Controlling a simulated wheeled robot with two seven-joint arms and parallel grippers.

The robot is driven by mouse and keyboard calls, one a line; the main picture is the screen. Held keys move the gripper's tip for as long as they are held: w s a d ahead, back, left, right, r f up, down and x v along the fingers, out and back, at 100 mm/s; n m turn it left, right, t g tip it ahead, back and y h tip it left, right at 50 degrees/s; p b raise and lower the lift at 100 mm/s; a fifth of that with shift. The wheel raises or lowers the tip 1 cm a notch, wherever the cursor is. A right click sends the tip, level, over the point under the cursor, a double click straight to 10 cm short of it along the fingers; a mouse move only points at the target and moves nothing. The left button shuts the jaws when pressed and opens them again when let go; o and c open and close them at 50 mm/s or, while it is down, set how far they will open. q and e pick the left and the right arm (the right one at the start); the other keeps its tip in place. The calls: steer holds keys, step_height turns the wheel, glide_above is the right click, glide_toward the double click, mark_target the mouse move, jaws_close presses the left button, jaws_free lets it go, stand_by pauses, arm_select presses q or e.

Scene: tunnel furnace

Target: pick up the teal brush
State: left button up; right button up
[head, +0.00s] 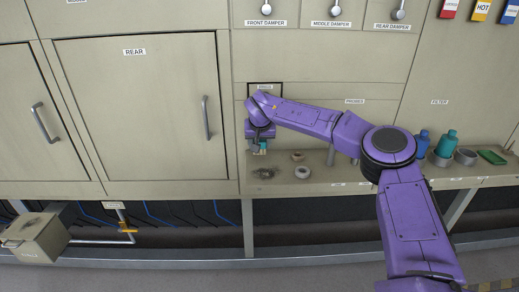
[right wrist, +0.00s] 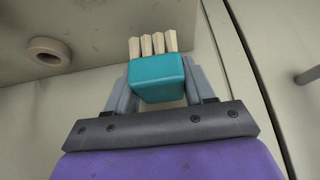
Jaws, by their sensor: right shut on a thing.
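The teal brush (right wrist: 158,78) is a teal block with several pale bristle tufts, held between the fingers of my right gripper (right wrist: 157,88) in the right wrist view. The bristles point away from the gripper's palm. In the head view, my right gripper (head: 261,143) is at the left end of the ledge, just below the small dark-framed opening, and a bit of the teal brush (head: 262,146) shows at its fingers. I cannot tell whether the brush touches the ledge. My left gripper is not in view.
A grey ring (head: 303,172) and a small tan piece (head: 297,156) sit on the ledge (head: 330,178), beside a dark smudge. Blue (head: 422,142) and teal (head: 446,143) bottles, grey cups and a green tray (head: 491,157) stand at right. The REAR door handle (head: 207,117) juts out left of my gripper.

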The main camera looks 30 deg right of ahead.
steer(key=s+a+r+b, duration=0.1)
steer(key=s+a+r, duration=0.5)
steer(key=a+r, duration=0.4)
steer(key=shift+s+a, duration=0.25)
steer(key=shift+a, duration=1)
